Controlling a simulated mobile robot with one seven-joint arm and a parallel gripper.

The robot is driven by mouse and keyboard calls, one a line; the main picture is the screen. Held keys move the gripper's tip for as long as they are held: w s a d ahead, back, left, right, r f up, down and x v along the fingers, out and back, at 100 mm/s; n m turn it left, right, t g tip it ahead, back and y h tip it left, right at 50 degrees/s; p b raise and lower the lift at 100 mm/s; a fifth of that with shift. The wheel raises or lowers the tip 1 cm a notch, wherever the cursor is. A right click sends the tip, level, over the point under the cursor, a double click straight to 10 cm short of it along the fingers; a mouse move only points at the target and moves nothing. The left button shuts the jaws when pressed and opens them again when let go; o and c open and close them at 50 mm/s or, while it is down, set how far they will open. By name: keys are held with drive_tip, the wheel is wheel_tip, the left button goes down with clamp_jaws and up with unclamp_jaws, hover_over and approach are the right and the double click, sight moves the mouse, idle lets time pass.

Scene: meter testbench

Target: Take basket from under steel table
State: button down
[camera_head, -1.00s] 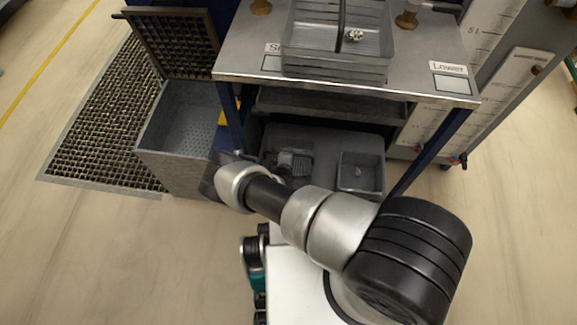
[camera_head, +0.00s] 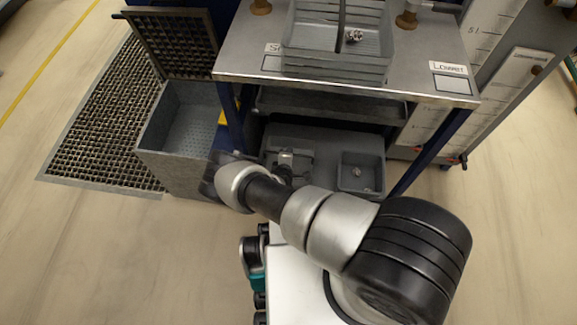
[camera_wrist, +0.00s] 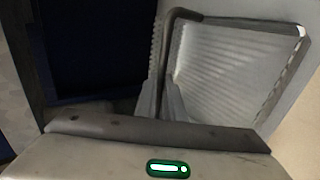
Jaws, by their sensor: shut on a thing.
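The steel table (camera_head: 240,55) stands ahead, with a lower shelf (camera_head: 318,142) beneath it. My gripper (camera_head: 286,158) reaches under the table, at the left part of this shelf. In the wrist view, my gripper (camera_wrist: 165,75) is shut on the dark bent handle of a pale grey ribbed basket (camera_wrist: 225,65). The basket's inside looks empty. In the head view, my arm and gripper hide most of this basket, so I cannot tell whether it rests on the shelf.
A second grey basket (camera_head: 361,185) sits on the shelf at the right. Stacked baskets (camera_head: 335,72) stand on the tabletop. Blue table legs (camera_head: 431,150) flank the opening. An open grey bin (camera_head: 180,160) stands at the left, beside a floor grating (camera_head: 95,130).

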drive_tip(key=shift+r, duration=0.1)
wheel_tip(320, 180, up, 10)
drive_tip(key=p, duration=0.5)
